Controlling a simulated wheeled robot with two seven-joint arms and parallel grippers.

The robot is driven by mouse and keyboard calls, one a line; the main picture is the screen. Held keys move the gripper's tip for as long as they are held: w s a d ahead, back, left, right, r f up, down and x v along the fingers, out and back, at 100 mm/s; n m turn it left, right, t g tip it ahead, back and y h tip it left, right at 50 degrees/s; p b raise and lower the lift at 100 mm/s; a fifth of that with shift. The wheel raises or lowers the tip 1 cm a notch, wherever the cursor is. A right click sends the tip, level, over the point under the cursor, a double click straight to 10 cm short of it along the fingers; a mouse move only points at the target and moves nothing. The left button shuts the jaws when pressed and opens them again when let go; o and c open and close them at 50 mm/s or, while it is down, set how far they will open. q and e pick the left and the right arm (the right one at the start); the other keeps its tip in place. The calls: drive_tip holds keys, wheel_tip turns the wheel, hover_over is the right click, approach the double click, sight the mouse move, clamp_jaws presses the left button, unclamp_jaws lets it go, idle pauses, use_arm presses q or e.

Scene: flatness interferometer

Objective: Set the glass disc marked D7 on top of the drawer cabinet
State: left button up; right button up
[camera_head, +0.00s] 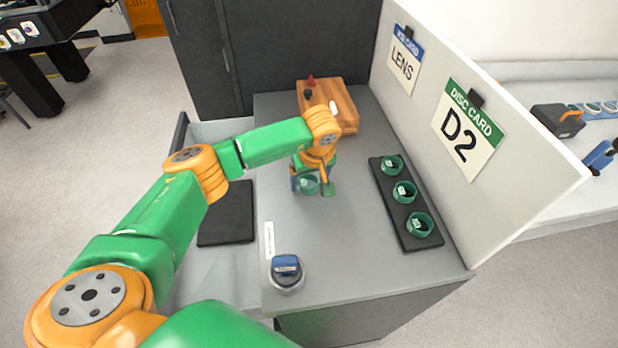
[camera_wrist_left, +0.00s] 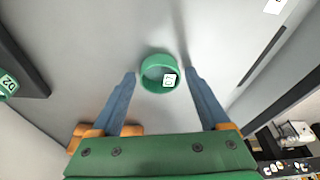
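The drawer cabinet (camera_head: 350,235) has a grey top. A green-rimmed glass disc (camera_head: 308,186) stands alone on the middle of this top; it also shows in the left wrist view (camera_wrist_left: 147,68). Its white label is too small to read, so I cannot tell whether it is D7. My left gripper (camera_head: 311,185) is low over the top, with its fingers on either side of this disc. In the left wrist view the fingers (camera_wrist_left: 160,75) are apart, with narrow gaps beside the disc. My right gripper is not in view.
A black tray (camera_head: 427,242) with three green-rimmed discs lies on the right. A wooden block (camera_head: 340,103) with knobs stands at the back, a blue-topped object (camera_head: 286,270) at the front. A panel (camera_head: 530,170) with LENS and D2 cards borders the right. An open drawer (camera_head: 185,290) juts out left.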

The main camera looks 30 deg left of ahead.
use_arm(q)
drive_tip(key=shift+o, duration=0.2)
drive_tip(key=shift+r, duration=0.2)
drive_tip(key=b+v, duration=0.2)
drive_tip(key=v, duration=1)
drive_tip(key=shift+b, duration=0.3)
drive_tip(key=shift+r, duration=0.15)
